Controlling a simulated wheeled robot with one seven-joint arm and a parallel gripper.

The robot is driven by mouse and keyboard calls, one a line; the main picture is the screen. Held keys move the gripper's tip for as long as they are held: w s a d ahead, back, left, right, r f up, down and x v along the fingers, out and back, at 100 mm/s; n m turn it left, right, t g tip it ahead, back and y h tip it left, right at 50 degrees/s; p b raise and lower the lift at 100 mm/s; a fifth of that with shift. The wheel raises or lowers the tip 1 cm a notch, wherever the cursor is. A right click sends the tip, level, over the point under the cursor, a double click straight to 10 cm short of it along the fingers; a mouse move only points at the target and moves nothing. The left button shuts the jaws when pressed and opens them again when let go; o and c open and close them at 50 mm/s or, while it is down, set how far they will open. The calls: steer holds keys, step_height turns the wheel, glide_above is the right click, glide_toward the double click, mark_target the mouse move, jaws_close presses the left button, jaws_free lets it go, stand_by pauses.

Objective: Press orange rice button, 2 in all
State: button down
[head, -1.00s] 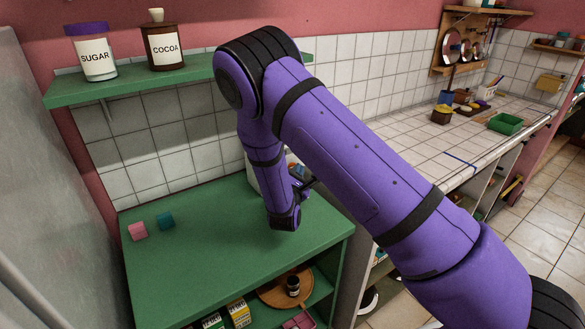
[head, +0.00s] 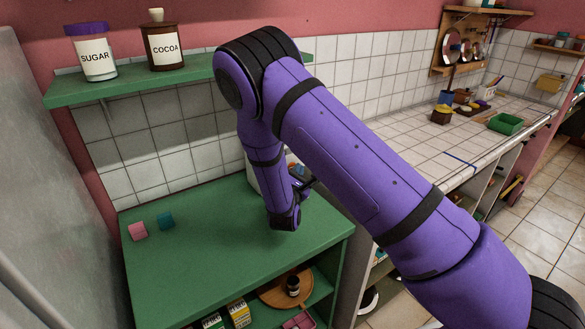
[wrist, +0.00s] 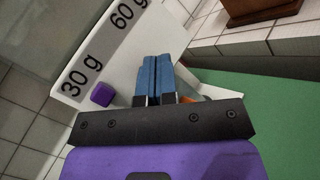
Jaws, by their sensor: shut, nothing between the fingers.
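A white dispenser (wrist: 120,60) stands on the green counter, with "30 g" and "60 g" labels on its face. In the head view a strip of its white body (head: 252,178) shows beside my arm, which hides most of it. A purple button (wrist: 102,94) sits on the face near "30 g". A small orange patch (wrist: 188,98) shows just right of my fingers, mostly hidden by my gripper; I cannot tell its full shape. My gripper (wrist: 157,62) is shut and empty, its blue fingers in front of the dispenser. Whether they touch it I cannot tell.
The green counter (head: 215,258) is largely clear, with a pink block (head: 138,231) and a teal block (head: 166,220) at the left. A shelf above holds sugar (head: 95,55) and cocoa (head: 164,46) jars. A tiled wall stands behind.

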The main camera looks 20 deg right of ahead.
steer(key=shift+s+d, duration=0.15)
steer(key=shift+s, duration=0.4)
steer(key=s, duration=0.1)
steer(key=s+d, duration=0.1)
steer(key=s, duration=0.2)
steer(key=shift+s+d, duration=0.25)
steer(key=shift+s, duration=0.1)
stand_by(0.5)
steer(key=s+d+r+m+g+h, duration=0.3)
steer(key=s+d+r+m+g, duration=0.45)
steer(key=r, duration=0.25)
steer(key=s+d+r+m+g+h, duration=0.2)
steer(key=s+d+r+m+g, duration=0.55)
steer(key=r+m+g, duration=0.2)
steer(key=s+a+r+m+t+y, duration=0.1)
steer(key=s+a+r+m+y, duration=0.1)
steer(key=s+r+y, duration=0.2)
steer(key=s+a+r+m+t+y, duration=0.2)
steer(key=s+a+r+y, duration=0.1)
steer(key=s, duration=0.6)
steer(key=s+a+r+m+t+y, duration=0.2)
steer(key=s+a+r+y, duration=0.1)
steer(key=s+r+y, duration=0.2)
steer(key=shift+s+a+y, duration=0.25)
steer(key=shift+s+y, duration=0.65)
steer(key=shift+s, duration=0.25)
